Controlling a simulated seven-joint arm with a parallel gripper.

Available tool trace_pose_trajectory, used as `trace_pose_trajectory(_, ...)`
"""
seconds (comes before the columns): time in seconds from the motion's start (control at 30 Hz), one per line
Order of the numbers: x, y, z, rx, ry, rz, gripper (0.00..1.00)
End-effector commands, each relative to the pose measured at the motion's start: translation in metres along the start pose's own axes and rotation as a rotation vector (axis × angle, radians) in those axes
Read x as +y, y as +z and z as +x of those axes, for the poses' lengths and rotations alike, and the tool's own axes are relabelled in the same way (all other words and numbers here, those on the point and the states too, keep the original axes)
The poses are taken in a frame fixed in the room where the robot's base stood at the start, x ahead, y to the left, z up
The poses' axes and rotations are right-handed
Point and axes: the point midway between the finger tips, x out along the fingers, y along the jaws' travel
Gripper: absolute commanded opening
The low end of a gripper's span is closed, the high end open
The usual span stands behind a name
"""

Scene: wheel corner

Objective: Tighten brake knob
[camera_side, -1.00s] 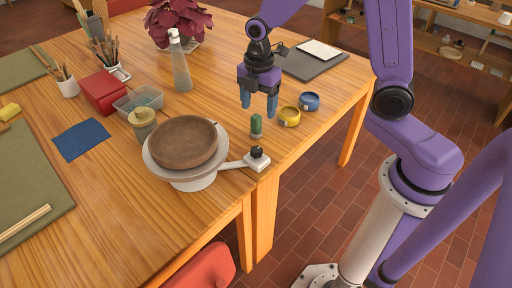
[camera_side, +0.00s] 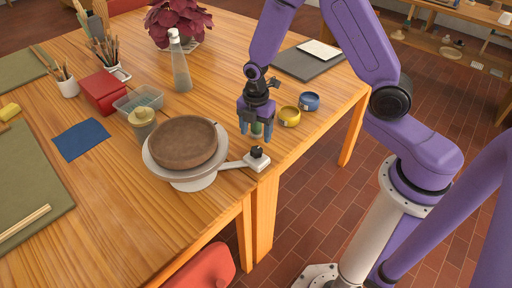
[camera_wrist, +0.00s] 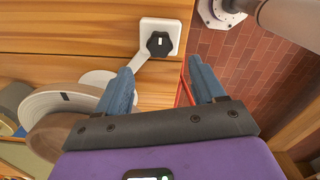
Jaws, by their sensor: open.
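The brake knob (camera_side: 257,152) is a small black knob on a white block near the table's right edge; in the wrist view the black knob (camera_wrist: 159,43) has a lobed outline and a pale mark. A white arm joins its block to the pottery wheel (camera_side: 187,180), which carries a brown clay bowl (camera_side: 181,142). My gripper (camera_side: 256,138) points down, open, just beyond the knob in the side view and apart from it. In the wrist view its blue fingers (camera_wrist: 160,75) are spread, with the knob ahead between their directions.
Yellow (camera_side: 289,117) and blue (camera_side: 309,101) pots stand to the right. The table edge is close beside the knob.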

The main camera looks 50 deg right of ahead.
Motion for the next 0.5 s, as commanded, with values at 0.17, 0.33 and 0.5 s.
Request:
trace_pose_trajectory(0.17,-0.001,0.0,0.028,0.0,-0.003,0.001,0.69)
trace_pose_trajectory(0.33,-0.001,0.0,0.051,0.0,-0.003,0.001,0.69)
trace_pose_trajectory(0.5,-0.001,0.0,0.066,0.0,-0.002,0.001,0.69)
